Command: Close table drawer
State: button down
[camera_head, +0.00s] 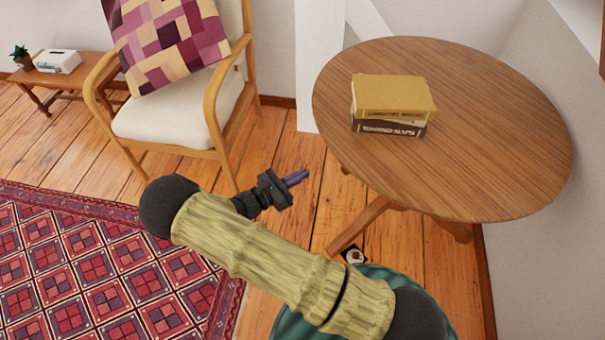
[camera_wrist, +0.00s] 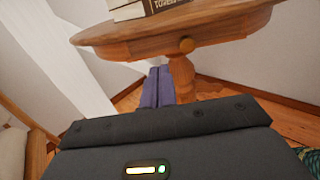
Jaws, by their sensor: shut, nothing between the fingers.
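A round wooden table (camera_head: 480,130) stands at the right of the head view. Its tabletop hides most of what is below its edge there. How far the drawer stands out cannot be told. My gripper (camera_head: 303,174) is shut and empty, left of the table and apart from it.
A cushioned wooden armchair (camera_head: 180,110) stands left of the table, and a low side table (camera_head: 88,68) is farther left. A patterned red rug (camera_head: 90,265) covers the floor at lower left. A white slanted beam (camera_wrist: 65,60) rises behind the table.

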jog(key=shift+s, duration=0.1)
jog(key=s+d+r+m+g+y, duration=0.45)
jog(key=s+d+m+g, duration=0.25)
jog(key=d+m+g, duration=0.35)
jog(key=s+d+r+m+t+y, duration=0.1)
jog(key=s+r+m+t+y, duration=0.1)
jog(key=r+m+y, duration=0.3)
jog(key=s+d+r+m+t+y, duration=0.1)
jog(key=s+r+m+t+y, duration=0.1)
jog(key=s+r+m+y, duration=0.3)
notch_tip(320, 180, up, 2)
jog(key=m+y, duration=0.1)
jog(key=m, duration=0.3)
jog(key=shift+s+d+r, duration=0.15)
jog(key=shift+d, duration=0.15)
jog(key=c, duration=2.2)
grip_release()
